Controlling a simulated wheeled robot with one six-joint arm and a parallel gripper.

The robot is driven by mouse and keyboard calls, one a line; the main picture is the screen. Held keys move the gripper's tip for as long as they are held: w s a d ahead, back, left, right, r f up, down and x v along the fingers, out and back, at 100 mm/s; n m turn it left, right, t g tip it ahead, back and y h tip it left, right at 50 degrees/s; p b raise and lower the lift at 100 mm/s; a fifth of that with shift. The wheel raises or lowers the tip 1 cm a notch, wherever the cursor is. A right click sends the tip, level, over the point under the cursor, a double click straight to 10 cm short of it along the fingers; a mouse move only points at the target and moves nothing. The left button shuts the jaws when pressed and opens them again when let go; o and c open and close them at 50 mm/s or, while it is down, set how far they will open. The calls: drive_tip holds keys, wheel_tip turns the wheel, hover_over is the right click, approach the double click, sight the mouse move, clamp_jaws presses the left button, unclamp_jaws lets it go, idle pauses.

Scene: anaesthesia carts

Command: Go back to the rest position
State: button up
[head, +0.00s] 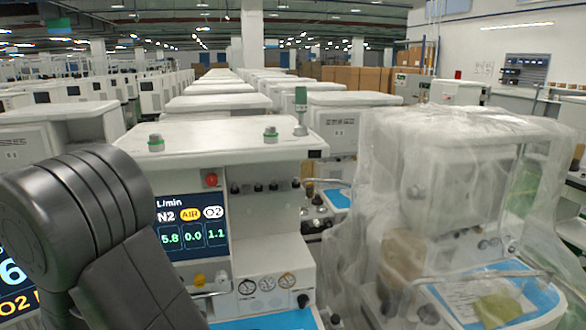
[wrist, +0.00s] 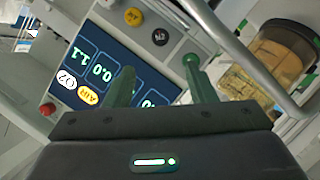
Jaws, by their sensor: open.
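My gripper (wrist: 158,82) shows in the wrist view, with two dark green fingers spread apart and nothing between them. It is in front of the cart's display screen (wrist: 95,70), which reads AIR and O2 and appears turned around in this view. In the head view my dark arm covers the lower left, and the gripper itself is not visible there. The anaesthesia cart (head: 225,140) stands in front of me, with its screen (head: 190,228) showing N2, AIR and O2 values.
A metal rail (wrist: 235,50) runs close to the right finger in the wrist view, near a canister (wrist: 270,65) with amber contents. A plastic-wrapped cart (head: 455,190) stands at the right. Rows of carts fill the hall behind, leaving little free room nearby.

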drive_tip(key=w+d+f+m+g+y+b, duration=0.2)
drive_tip(key=w+m+y+b, duration=0.4)
drive_tip(key=w+m, duration=0.3)
drive_tip(key=shift+w+f+m+y, duration=0.3)
drive_tip(key=shift+w+f+m, duration=0.15)
drive_tip(key=shift+w, duration=0.6)
idle(1.0)
